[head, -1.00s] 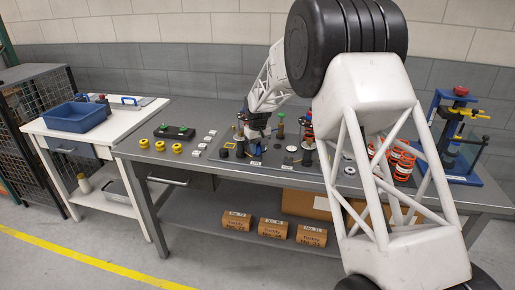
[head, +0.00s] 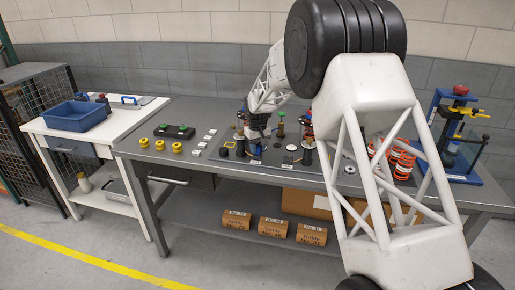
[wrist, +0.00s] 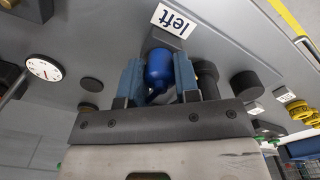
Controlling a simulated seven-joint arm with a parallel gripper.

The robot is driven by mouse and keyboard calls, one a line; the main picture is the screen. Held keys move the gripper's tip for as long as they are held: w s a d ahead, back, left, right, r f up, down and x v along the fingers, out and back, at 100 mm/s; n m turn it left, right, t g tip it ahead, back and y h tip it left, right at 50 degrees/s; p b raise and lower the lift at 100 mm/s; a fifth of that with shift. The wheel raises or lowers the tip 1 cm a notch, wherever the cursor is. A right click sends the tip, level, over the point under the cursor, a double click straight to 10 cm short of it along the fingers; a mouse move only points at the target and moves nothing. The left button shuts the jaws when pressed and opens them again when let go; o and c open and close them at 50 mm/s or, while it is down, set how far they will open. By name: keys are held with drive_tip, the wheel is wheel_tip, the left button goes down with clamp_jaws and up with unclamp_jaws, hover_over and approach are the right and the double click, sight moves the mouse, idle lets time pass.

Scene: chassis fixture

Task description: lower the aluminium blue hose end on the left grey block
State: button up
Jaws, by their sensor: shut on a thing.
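My gripper (wrist: 159,78) has two blue-grey fingers shut on a rounded blue hose end (wrist: 158,68), which sits between them in the wrist view. The tip of the hose end points away from the camera, and what lies beneath it is hidden. A white label reading "left" (wrist: 175,20) lies on the grey surface just beyond the fingers. In the head view my gripper (head: 258,133) is low over the middle of the bench, small and partly hidden.
A dial gauge (wrist: 45,68) stands to the left in the wrist view. A black cylinder (wrist: 207,76) is close beside the right finger. On the grey bench (head: 130,150) stand several yellow rings and a green-buttoned black box (head: 175,131). Orange coils (head: 402,160) stand to the right.

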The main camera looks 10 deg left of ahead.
drive_tip(key=shift+f, duration=0.1)
idle(0.5)
drive_tip(key=o, duration=1)
drive_tip(key=shift+r, duration=3.5)
